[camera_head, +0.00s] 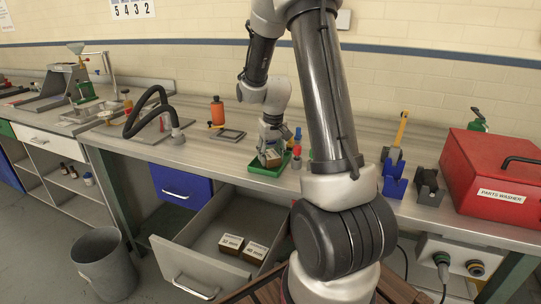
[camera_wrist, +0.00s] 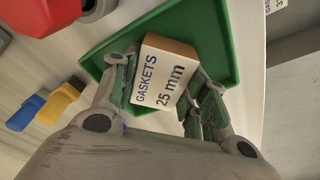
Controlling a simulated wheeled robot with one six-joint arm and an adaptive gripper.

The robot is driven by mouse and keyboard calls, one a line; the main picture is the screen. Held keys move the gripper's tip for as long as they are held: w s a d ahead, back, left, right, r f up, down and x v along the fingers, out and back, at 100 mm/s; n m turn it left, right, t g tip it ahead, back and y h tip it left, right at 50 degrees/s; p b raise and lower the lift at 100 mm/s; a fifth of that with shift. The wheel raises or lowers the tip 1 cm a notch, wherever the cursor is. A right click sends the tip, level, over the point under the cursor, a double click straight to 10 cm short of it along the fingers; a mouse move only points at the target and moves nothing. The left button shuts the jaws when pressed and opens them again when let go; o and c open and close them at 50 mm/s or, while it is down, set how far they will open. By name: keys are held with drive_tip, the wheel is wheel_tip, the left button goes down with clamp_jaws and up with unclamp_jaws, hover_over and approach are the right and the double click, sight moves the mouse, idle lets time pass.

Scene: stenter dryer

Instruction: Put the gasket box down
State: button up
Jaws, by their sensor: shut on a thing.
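The gasket box (camera_wrist: 165,72) is a small brown box with a white label reading "GASKETS 25 mm". My gripper (camera_wrist: 160,95) is shut on it, one finger on each side, in the wrist view. The green tray (camera_wrist: 215,40) lies beneath the box; the wrist view does not settle whether the box touches its floor. In the head view the box (camera_head: 272,155) shows at the end of my gripper (camera_head: 270,150), over the green tray (camera_head: 262,171) on the workbench. The gripper partly hides the box there.
An open drawer (camera_head: 195,285) below holds two labelled boxes (camera_head: 231,243). A dark square frame (camera_head: 228,135) and orange bottle (camera_head: 217,111) are left. A red parts washer (camera_head: 490,175) stands farther right.

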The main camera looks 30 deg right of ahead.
sight(272, 157)
drive_tip(key=o, duration=0.7)
drive_tip(key=shift+f, duration=0.1)
drive_tip(key=shift+o, duration=0.2)
wheel_tip(272, 157, up, 12)
drive_tip(key=s, duration=0.2)
drive_tip(key=s+a+r, duration=0.2)
drive_tip(key=s+a, duration=0.1)
drive_tip(key=s, duration=0.4)
drive_tip(key=s+a+r+n+t, duration=0.1)
drive_tip(key=s+a+r, duration=0.2)
drive_tip(key=s, duration=0.5)
drive_tip(key=s+a+r+n+t, duration=0.1)
drive_tip(key=s+a+r, duration=0.2)
drive_tip(key=s, duration=0.5)
drive_tip(key=shift+a+r, duration=0.2)
drive_tip(key=shift+a, duration=0.55)
